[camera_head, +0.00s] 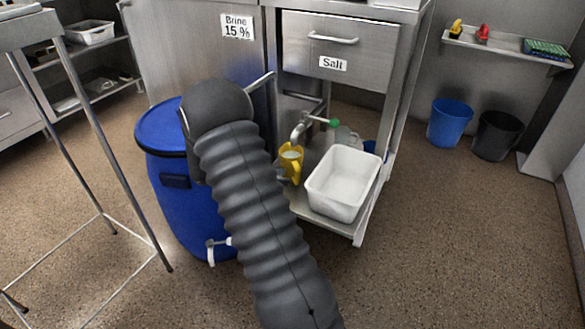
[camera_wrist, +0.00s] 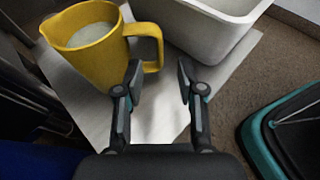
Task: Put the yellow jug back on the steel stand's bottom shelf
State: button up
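The yellow jug (camera_head: 291,163) is upright at the left part of the steel stand's bottom shelf (camera_head: 345,229), beside a white tub. In the wrist view the jug (camera_wrist: 86,45) has something pale inside, and its handle faces my gripper. My gripper (camera_wrist: 160,78) is open, with its fingertips at the lower part of the handle. The handle's outer side shows between the two fingers; the left fingertip overlaps it in view. I cannot tell whether they touch.
The white tub (camera_head: 343,182) fills the shelf's right part. A tap with a green handle (camera_head: 334,122) is just above and behind the jug. A blue barrel (camera_head: 184,205) stands left of the shelf. The floor to the right is clear up to two bins (camera_head: 450,122).

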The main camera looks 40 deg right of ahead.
aim_at(298, 176)
jog(key=shift+r+x, duration=0.2)
jog(key=shift+x, duration=1.3)
jog(key=shift+r+x, duration=0.15)
jog(key=shift+x, duration=1.4)
jog(key=shift+d, duration=0.1)
grip_shut()
